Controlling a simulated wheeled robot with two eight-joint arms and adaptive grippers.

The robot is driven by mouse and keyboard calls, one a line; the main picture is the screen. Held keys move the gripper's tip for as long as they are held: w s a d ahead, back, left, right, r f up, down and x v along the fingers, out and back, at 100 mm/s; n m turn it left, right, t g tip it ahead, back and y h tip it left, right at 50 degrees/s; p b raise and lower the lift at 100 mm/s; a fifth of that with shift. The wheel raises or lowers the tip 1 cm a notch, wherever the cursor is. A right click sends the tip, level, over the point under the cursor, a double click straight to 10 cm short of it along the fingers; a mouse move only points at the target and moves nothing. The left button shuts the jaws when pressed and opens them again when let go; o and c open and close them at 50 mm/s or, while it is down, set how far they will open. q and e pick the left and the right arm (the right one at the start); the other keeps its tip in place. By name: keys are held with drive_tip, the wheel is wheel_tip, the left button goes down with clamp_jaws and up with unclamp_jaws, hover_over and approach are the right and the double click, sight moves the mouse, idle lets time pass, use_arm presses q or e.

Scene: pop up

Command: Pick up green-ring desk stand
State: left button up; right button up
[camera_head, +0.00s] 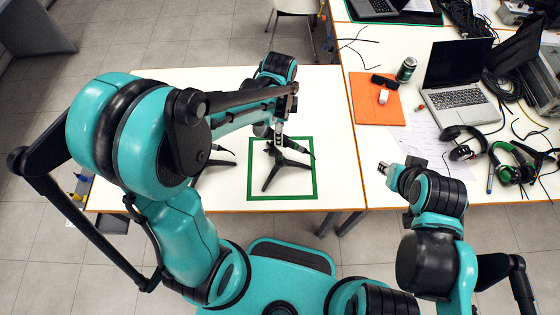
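A black tripod desk stand (272,177) stands on the white table inside a green square outline (314,186). Its legs are spread, and I cannot make out a green ring on it. My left gripper (279,139) points down at the top of this stand; the fingertips overlap it in the picture, and I cannot tell whether they grip it. A second black stand (222,162) is to the left, mostly hidden behind my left arm. My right gripper (384,168) is apart from both stands, above the right part of the table, its fingers too small to judge.
The white table (338,110) is bare right of the outline. An adjoining desk holds an orange mat (372,112), a can (406,69), a laptop (455,97), headphones (462,143) and loose cables. A chair (294,8) stands behind.

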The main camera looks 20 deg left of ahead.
use_arm(q)
wheel_tip(320, 180, down, 4)
drive_tip(key=shift+d+f+b, duration=0.1)
drive_tip(key=shift+b, duration=0.5)
clamp_jaws()
